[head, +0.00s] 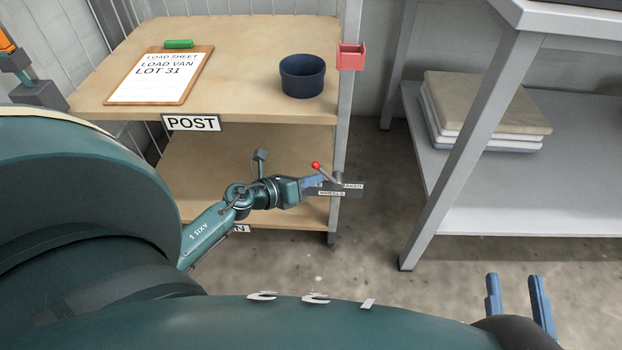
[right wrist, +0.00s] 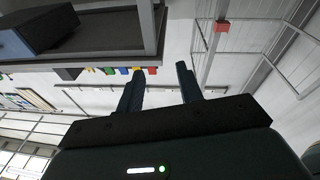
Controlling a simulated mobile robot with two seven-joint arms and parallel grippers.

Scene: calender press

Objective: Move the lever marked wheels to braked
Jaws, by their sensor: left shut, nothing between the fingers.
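The lever, with a red knob (head: 316,165) and a grey shaft, is on the right post of the wooden shelf cart in the head view. Its dark plate (head: 348,190) reads WHEELS, with a partly hidden word ending in AKED. The lever leans up and to the left, away from that word. My left gripper (head: 313,183) is shut and empty, with its blue fingertips just below the knob and in front of the plate's left part. I cannot tell whether they touch the lever. My right gripper (head: 516,296) is open and empty at the lower right; its fingers also show in the right wrist view (right wrist: 160,90).
A grey bench (head: 480,190) with folded stacks stands right. Floor between them is clear.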

